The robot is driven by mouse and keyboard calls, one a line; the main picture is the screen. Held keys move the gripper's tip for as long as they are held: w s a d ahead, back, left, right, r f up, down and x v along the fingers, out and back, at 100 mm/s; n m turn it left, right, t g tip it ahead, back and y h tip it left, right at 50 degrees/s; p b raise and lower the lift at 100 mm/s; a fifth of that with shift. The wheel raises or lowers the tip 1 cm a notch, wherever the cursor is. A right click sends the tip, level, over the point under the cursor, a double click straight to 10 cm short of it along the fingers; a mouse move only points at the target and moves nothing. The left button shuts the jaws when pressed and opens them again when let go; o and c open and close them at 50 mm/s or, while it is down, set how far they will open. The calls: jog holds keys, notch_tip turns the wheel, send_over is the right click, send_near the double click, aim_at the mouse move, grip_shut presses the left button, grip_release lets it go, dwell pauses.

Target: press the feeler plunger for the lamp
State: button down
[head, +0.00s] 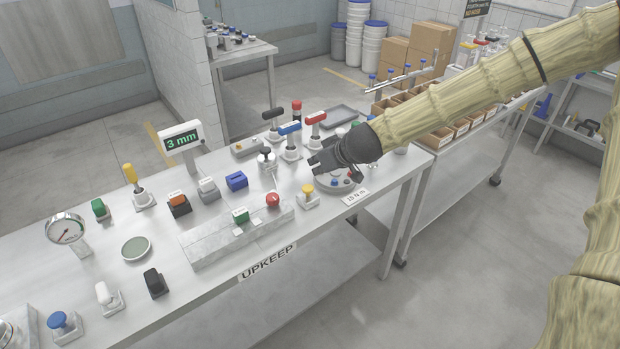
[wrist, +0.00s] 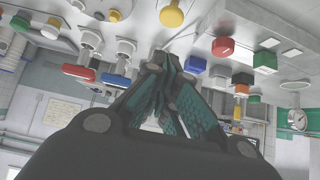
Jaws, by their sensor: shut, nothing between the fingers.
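My gripper (head: 318,163) is above the right part of the UPKEEP bench, shut with nothing between its fingers; its dark fingers also show in the wrist view (wrist: 160,75). No part is labelled as the lamp's feeler plunger, so I cannot tell which it is. A yellow button (head: 307,190) on a pale base is in front of the fingertips and shows in the wrist view (wrist: 171,15). A red mushroom button (head: 273,200) is further left, also in the wrist view (wrist: 222,47).
A round grey fixture (head: 337,181) is below my gripper, partly hidden. Blue (head: 289,129), red (head: 315,118) and black (head: 273,114) handles stand behind. A 3 mm display (head: 181,138) and a dial gauge (head: 65,230) are left.

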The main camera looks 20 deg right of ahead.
aim_at(306, 185)
jog(key=shift+p+x, duration=0.4)
jog(key=shift+x, duration=1.95)
jog(key=shift+f+p, duration=0.4)
jog(key=shift+f, duration=1.55)
jog(key=shift+f, duration=0.15)
jog(key=shift+f+b, duration=0.65)
jog(key=shift+f, duration=0.4)
jog(key=shift+r, duration=0.1)
